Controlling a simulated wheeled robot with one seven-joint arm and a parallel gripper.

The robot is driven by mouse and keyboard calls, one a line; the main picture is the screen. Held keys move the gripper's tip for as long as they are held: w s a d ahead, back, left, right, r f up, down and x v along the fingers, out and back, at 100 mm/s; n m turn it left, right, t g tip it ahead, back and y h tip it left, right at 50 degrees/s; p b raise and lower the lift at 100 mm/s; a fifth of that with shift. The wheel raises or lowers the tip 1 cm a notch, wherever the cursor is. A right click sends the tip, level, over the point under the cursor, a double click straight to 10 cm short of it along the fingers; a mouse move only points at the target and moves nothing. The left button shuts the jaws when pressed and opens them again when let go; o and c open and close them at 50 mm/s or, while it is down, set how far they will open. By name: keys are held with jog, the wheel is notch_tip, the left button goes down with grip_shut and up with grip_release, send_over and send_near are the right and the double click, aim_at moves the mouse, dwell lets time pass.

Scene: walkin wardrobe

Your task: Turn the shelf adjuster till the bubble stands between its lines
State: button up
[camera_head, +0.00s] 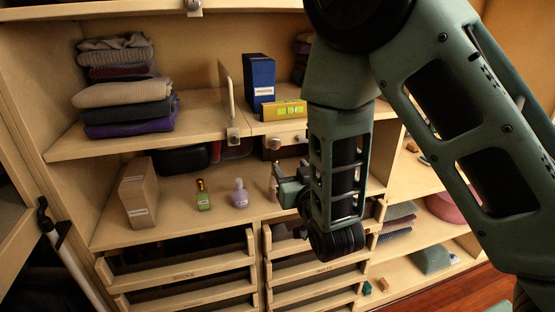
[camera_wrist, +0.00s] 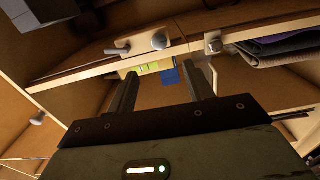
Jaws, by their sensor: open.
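A yellow spirit level (camera_head: 283,110) with green vials lies at the upper shelf's front edge; it also shows upside down in the wrist view (camera_wrist: 152,68). The bubble is too small to read against its lines. Below the level, a pale plate on the shelf front carries a round metal knob (camera_head: 273,143), apparently the adjuster, and a small lever. In the wrist view the knob (camera_wrist: 158,42) stands beyond the fingers. My gripper (camera_wrist: 160,72) is open and empty. In the head view my gripper (camera_head: 280,178) is below the plate, apart from the knob, partly hidden by my arm.
A blue box (camera_head: 261,80) stands behind the level. Another metal fitting (camera_head: 233,135) is left of the plate. Folded clothes (camera_head: 125,90) lie at left. A brown box (camera_head: 137,192), green bottle (camera_head: 202,196) and purple bottle (camera_head: 239,194) stand on the shelf below, above slatted drawers (camera_head: 190,275).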

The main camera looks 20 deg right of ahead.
aim_at(275, 144)
jog(key=shift+w+f+b, duration=0.15)
jog(key=shift+f+b, duration=0.05)
jog(key=shift+b, duration=0.7)
jog(key=w+p, duration=0.1)
jog(key=w, duration=0.3)
jog(key=w+p, duration=0.1)
jog(key=w, duration=0.2)
jog(key=w+p, duration=0.1)
jog(key=w, duration=0.3)
jog(key=shift+w+r+p, duration=0.25)
jog(key=shift+w+p, duration=0.05)
jog(key=shift+w, duration=0.05)
